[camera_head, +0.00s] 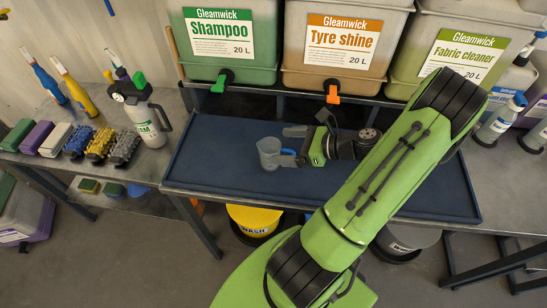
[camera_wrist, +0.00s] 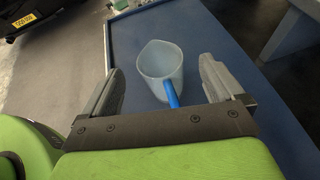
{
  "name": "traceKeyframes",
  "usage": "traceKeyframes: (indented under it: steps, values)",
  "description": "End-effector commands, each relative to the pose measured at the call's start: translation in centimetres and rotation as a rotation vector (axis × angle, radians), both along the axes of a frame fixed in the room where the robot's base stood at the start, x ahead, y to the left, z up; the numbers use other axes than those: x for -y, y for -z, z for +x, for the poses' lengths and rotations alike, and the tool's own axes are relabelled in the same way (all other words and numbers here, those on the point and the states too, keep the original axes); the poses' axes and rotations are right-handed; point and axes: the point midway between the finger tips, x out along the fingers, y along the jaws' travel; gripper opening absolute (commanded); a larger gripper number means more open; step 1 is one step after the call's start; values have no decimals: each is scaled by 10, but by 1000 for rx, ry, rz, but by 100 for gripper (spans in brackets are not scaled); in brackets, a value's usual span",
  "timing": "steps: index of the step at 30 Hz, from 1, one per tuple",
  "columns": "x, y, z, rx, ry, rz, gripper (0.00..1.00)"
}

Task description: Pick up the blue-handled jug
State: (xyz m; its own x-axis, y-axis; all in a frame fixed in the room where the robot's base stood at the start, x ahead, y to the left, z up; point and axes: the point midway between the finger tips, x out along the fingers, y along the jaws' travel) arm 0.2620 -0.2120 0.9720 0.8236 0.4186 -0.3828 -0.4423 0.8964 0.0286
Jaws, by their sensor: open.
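The jug (camera_head: 268,153) is small, pale and translucent, and stands upright on the blue tray mat in the head view. Its blue handle (camera_head: 287,158) points right, toward my gripper (camera_head: 297,146). In the wrist view the jug (camera_wrist: 161,64) shows between and beyond the fingers, with its blue handle (camera_wrist: 171,93) pointing back toward the palm. My gripper (camera_wrist: 157,84) is open, one finger on each side of the handle, with clear gaps. I cannot tell whether the fingers overlap the handle's full depth.
The blue mat (camera_head: 215,165) is otherwise largely clear. Shampoo (camera_head: 225,65), tyre shine (camera_head: 335,70) and fabric cleaner (camera_head: 440,50) tanks with taps stand behind it. A spray bottle (camera_head: 145,122) and several brushes (camera_head: 75,142) stand at left. A yellow bucket (camera_head: 250,215) is below.

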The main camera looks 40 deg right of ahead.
Motion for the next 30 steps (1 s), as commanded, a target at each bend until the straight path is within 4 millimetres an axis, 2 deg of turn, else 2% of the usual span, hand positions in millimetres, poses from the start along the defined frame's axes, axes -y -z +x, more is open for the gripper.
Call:
traceKeyframes:
  steps: [7,15,26,30]
  values:
    - [-20,21,35,0,-6,2,94]
    - [-22,21,40,0,-2,0,94]
    - [-22,21,40,0,-2,0,39]
    - [-22,21,40,1,-3,-1,37]
